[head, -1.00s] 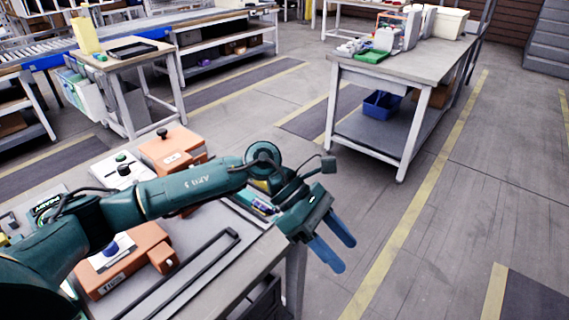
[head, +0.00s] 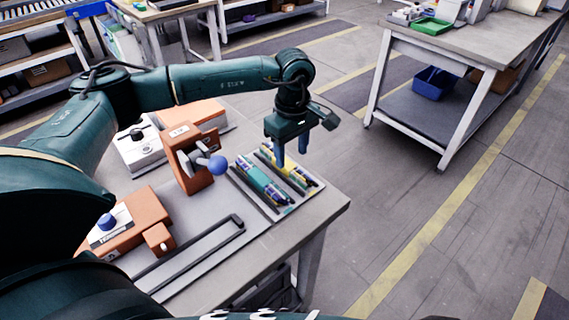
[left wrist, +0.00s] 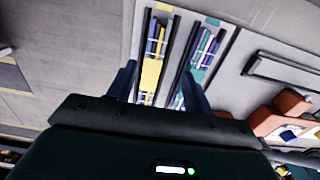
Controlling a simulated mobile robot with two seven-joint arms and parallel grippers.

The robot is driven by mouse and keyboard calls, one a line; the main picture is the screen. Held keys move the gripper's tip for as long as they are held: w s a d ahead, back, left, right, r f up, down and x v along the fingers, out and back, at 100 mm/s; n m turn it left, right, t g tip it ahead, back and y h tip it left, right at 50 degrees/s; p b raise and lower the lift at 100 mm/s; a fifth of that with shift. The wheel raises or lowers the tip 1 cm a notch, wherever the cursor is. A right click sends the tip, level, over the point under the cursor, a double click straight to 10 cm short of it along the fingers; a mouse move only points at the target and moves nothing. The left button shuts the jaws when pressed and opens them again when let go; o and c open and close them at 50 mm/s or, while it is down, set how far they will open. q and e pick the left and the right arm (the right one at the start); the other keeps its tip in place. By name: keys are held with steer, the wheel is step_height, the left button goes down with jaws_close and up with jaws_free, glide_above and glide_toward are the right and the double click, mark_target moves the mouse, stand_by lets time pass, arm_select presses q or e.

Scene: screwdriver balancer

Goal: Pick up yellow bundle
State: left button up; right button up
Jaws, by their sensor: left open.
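The yellow bundle (head: 295,175), long thin tools with a yellow band, lies in the outer slot of a tray on the workbench. It also shows in the left wrist view (left wrist: 150,73), beside a teal-banded bundle (left wrist: 201,52). The teal bundle lies in the neighbouring slot, left of the yellow one in the head view (head: 262,184). My left gripper (head: 291,153) points down over the tray, open and empty. In the left wrist view its blue fingers (left wrist: 160,82) stand either side of the yellow bundle's near end. Its height above the bundle is hard to tell. My right gripper is not in view.
An orange stand with a blue knob (head: 218,165) rises left of the tray. A dark handle bar (head: 200,250) and an orange terminal block (head: 150,210) sit nearer on the bench. A separate table (head: 470,45) stands at the right, across open floor.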

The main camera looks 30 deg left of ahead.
mark_target(294, 169)
arm_select(q)
steer(key=shift+w+d+f+p, duration=0.1)
steer(key=shift+w+f+p, duration=0.1)
steer(key=shift+f, duration=1.2)
steer(key=shift+w+d+f+p, duration=0.1)
steer(key=shift+w+f+p, duration=0.1)
steer(key=shift+f, duration=1.15)
steer(key=shift+c, duration=0.2)
steer(key=c, duration=1)
steer(key=shift+o, duration=0.2)
